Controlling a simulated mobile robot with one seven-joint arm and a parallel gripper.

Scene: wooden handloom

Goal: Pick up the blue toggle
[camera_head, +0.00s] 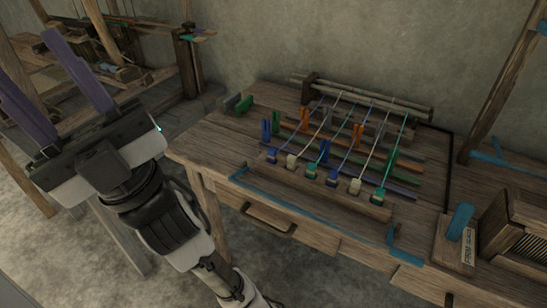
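My gripper (26,54) is at the left, its two purple fingers spread apart with nothing visible between them. Several blue pieces could be the blue toggle, and I cannot tell which one is meant. A blue upright piece (266,130) stands at the rack's left, and another blue upright piece (325,150) stands near the middle. Small blue end pieces sit on cords at the front left (272,155) and front middle (333,180).
Orange (305,119) and green uprights stand among the cords and coloured strips. A wooden roller (370,98) lies behind. A slatted wooden box (518,228) and wooden posts are at the right. A loom frame (190,65) stands at the back left. Floor shows between my arm and the bench.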

